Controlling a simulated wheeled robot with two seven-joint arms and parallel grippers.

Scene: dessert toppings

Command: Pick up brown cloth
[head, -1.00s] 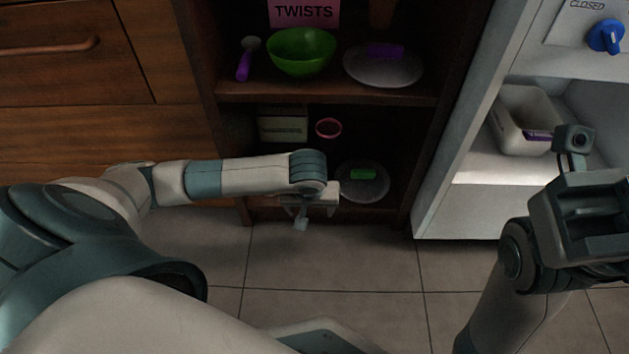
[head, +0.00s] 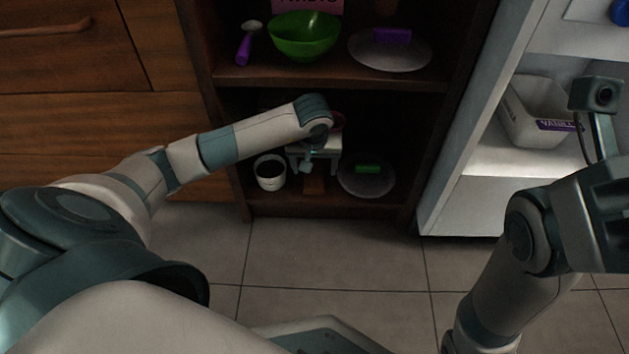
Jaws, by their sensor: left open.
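A small brown patch, which looks like the brown cloth (head: 314,185), lies on the lower shelf between a white cup and a plate. My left gripper (head: 312,168) is inside the lower shelf space, just above and behind the cloth in the picture. Its jaws are open and look empty. The arm and gripper hide part of the shelf, and I cannot tell whether the fingers touch the cloth. My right gripper (head: 606,215) is at the right edge, in front of the white cabinet. It is cut off by the frame, so its jaws do not show clearly.
A white cup (head: 270,173) with dark contents stands left of the cloth. A plate (head: 352,184) with a green-handled item is close on the right. The upper shelf (head: 330,82) holds a green bowl (head: 304,38). A white tub (head: 537,112) stands in the white cabinet.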

